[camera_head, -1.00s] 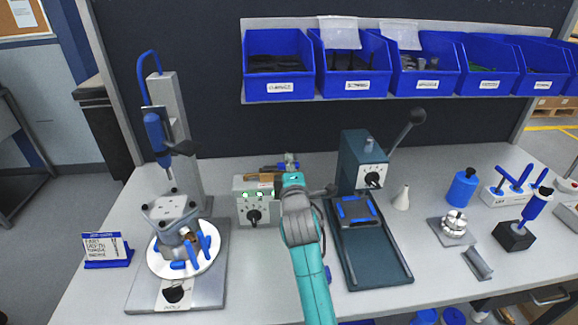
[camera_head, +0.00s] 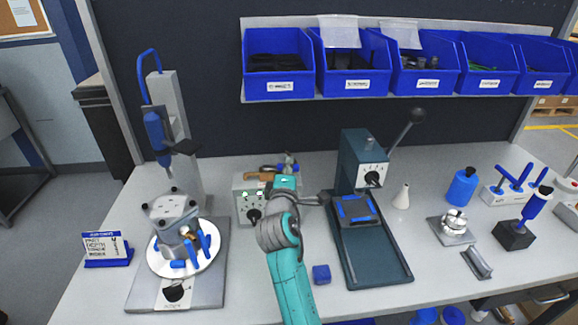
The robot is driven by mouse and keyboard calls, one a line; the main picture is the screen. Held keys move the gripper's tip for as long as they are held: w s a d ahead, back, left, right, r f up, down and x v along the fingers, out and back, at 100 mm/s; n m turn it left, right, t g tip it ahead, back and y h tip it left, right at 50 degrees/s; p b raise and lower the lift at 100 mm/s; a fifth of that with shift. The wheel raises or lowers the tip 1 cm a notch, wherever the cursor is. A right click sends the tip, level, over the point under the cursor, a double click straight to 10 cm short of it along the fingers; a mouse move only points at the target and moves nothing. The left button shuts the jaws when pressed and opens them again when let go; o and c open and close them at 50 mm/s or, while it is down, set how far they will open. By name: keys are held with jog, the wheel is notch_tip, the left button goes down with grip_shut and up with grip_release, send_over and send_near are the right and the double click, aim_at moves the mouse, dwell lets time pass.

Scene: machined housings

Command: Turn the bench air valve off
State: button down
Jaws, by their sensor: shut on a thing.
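The air valve (camera_head: 291,160) seems to be the small metal fitting with a blue part at the back of the bench, behind the grey control box. My teal arm reaches up to it from the front. My gripper (camera_head: 287,174) is at the far end of the arm, close against the valve. Its fingers are mostly hidden behind my wrist. It is shut on what appears to be the valve's handle. The handle's exact angle cannot be made out.
The grey control box (camera_head: 243,207) with green lights and a black knob stands left of my wrist. A dark green press (camera_head: 362,160) stands to the right. A blue cube (camera_head: 321,274) lies near my forearm. A fixture on a white disc (camera_head: 160,262) is at left.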

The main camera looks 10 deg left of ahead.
jog(key=m+h, duration=0.1)
jog(key=h, duration=0.1)
jog(key=s+m+h, duration=0.1)
jog(key=h, duration=0.1)
jog(key=s+m+h, duration=0.1)
jog(key=m+h, duration=0.1)
jog(key=shift+s+a+g, duration=0.15)
jog(key=shift+a+g, duration=0.1)
jog(key=shift+g, duration=0.15)
jog(key=shift+s+a+m+g+h, duration=0.1)
jog(key=shift+s+m+g+h, duration=0.2)
jog(key=shift+m+g+h, duration=0.45)
jog(key=shift+s+a+m+g+h, duration=0.15)
jog(key=shift+s+m+h, duration=0.35)
jog(key=shift+h, duration=0.7)
jog(key=shift+s+a+m+g+h, duration=0.15)
jog(key=shift+m+g+h, duration=0.25)
jog(key=shift+m+h, duration=0.45)
jog(key=c, duration=1.4)
grip_release()
jog(key=v, duration=1.2)
jog(key=shift+w+a+f, duration=0.1)
